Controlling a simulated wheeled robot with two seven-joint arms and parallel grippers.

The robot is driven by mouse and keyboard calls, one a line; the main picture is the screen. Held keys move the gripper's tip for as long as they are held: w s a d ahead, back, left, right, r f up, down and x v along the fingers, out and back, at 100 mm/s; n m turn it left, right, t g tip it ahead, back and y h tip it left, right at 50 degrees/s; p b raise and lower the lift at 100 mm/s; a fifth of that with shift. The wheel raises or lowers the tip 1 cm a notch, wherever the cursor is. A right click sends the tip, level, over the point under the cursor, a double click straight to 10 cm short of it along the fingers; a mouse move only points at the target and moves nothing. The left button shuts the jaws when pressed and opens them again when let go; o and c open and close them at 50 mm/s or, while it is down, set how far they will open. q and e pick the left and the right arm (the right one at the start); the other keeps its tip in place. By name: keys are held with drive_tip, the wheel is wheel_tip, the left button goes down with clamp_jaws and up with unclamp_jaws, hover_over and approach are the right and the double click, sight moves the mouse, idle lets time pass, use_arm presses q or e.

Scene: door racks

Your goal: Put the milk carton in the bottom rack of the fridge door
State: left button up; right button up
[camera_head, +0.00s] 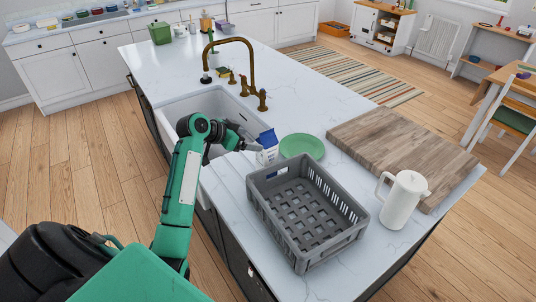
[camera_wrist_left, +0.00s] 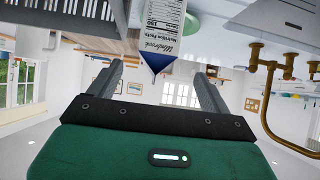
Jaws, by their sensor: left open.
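The milk carton (camera_head: 267,145), white with a blue top, stands on the white counter between the sink and the grey crate. My left gripper (camera_head: 252,142) is just to its left, partly overlapping it in the head view. In the left wrist view the carton (camera_wrist_left: 164,28) appears upside down, its blue top pointing toward the gap between the open fingers of my left gripper (camera_wrist_left: 162,85). The carton lies ahead of the fingers, and I see no grip on it. My right gripper, the fridge door and its bottom rack are out of view.
The grey crate (camera_head: 305,249) stands close in front of the carton, and a green plate (camera_head: 302,146) lies to its right. A brass faucet (camera_head: 250,65) rises behind by the sink (camera_head: 212,104). A wooden board (camera_head: 400,155) and a white jug (camera_head: 404,200) are farther right.

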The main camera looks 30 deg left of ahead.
sight(259, 140)
use_arm(q)
drive_tip(key=x, duration=0.3)
drive_tip(key=shift+d+r+p, duration=0.1)
drive_tip(key=shift+p, duration=0.2)
drive_tip(key=shift+w+d+f, duration=0.1)
drive_tip(key=shift+w+f, duration=0.1)
drive_tip(key=shift+w, duration=0.1)
drive_tip(key=shift+p+x, duration=0.8)
drive_tip(key=shift+p, duration=0.2)
drive_tip(key=p+x, duration=0.1)
drive_tip(key=x, duration=0.2)
drive_tip(key=shift+d, duration=0.15)
drive_tip(key=shift+w+f, duration=0.15)
drive_tip(key=shift+f, duration=0.15)
use_arm(e)
drive_tip(key=r, duration=0.4)
drive_tip(key=shift+w+d+r, duration=0.15)
drive_tip(key=shift+w+r, duration=0.05)
use_arm(q)
clamp_jaws()
drive_tip(key=shift+r, duration=0.1)
use_arm(e)
drive_tip(key=shift+a, duration=0.35)
